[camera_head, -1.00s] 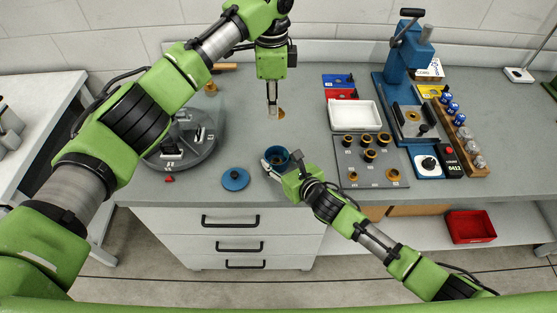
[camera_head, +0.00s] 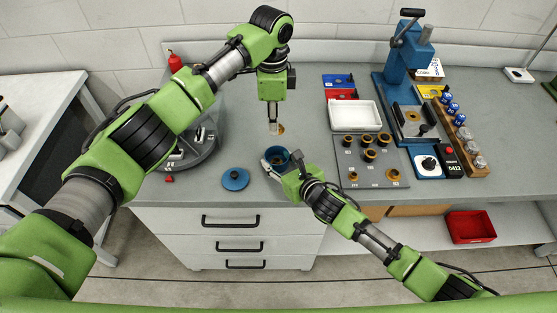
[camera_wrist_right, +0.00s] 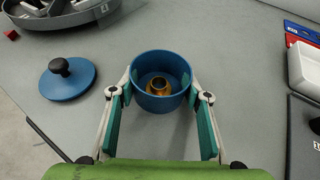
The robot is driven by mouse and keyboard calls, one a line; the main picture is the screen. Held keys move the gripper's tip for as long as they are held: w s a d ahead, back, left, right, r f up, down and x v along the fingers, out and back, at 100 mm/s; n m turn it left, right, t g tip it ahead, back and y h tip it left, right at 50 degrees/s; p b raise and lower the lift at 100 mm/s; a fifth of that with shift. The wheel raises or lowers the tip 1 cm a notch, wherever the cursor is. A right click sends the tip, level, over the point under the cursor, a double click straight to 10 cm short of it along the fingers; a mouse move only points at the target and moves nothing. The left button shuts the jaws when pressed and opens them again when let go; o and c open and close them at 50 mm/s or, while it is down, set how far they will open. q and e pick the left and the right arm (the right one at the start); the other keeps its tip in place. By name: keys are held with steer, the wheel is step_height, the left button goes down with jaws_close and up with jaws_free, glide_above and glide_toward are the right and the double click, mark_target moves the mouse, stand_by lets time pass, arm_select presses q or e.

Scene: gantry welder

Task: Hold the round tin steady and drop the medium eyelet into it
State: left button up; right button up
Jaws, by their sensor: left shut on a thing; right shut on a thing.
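The round tin (camera_head: 277,163) is blue and open at the top, at the front edge of the bench. My right gripper (camera_head: 273,166) is shut on it, one finger on each side, as the right wrist view shows around the tin (camera_wrist_right: 160,103). A gold eyelet (camera_wrist_right: 158,84) lies inside the tin. My left gripper (camera_head: 273,129) points down, shut on another gold eyelet (camera_head: 281,129), held just beyond the tin in the head view and apart from it. The left gripper does not show in the wrist view.
The blue lid (camera_head: 235,179) with a black knob lies left of the tin. A grey board (camera_head: 365,178) with several eyelets, a white tray (camera_head: 354,116) and a blue press (camera_head: 393,70) stand to the right. A grey round carousel (camera_head: 202,150) is behind my left arm.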

arm_select(q)
steer(key=shift+f, duration=2.6)
steer(key=o, duration=0.8)
steer(key=shift+r, duration=0.1)
step_height(320, 180, up, 12)
steer(key=shift+f, duration=0.1)
